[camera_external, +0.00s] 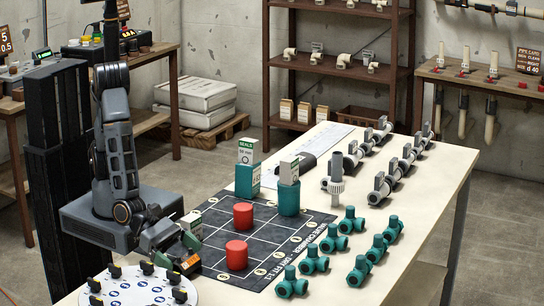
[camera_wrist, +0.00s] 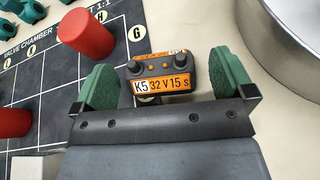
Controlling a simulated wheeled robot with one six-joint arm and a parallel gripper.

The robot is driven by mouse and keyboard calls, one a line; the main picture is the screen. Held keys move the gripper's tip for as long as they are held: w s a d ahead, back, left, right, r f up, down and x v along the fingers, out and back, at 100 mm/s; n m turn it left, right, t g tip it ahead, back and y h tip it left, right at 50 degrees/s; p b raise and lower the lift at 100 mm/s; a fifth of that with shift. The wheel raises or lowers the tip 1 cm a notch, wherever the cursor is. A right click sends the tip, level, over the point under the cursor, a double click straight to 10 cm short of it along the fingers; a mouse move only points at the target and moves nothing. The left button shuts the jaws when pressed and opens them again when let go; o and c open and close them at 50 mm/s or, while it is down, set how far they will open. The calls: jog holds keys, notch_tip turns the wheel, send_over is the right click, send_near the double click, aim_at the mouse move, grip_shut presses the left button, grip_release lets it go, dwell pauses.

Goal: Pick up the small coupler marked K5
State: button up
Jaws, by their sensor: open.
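The small coupler marked K5 (camera_wrist: 160,78) shows in the wrist view as a dark grey block with an orange label reading "K5 32 V 15 s" and two dark knobs. It lies between the green fingers of my gripper (camera_wrist: 165,85). The fingers are wide apart, with a gap on each side of the coupler. In the external view my gripper (camera_external: 186,240) is low at the table's near left end, beside the dark mat.
Red cylinders (camera_external: 243,215) stand on the dark grid mat (camera_external: 212,240). A white round board (camera_external: 135,288) with several black clips is close to the gripper. Green fittings (camera_external: 315,262) sit at the table's right. A round metallic rim (camera_wrist: 285,45) is right of the coupler.

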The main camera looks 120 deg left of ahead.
aim_at(185, 257)
jog(key=shift+x, duration=1.85)
jog(key=shift+a, duration=0.1)
jog(key=c, duration=0.9)
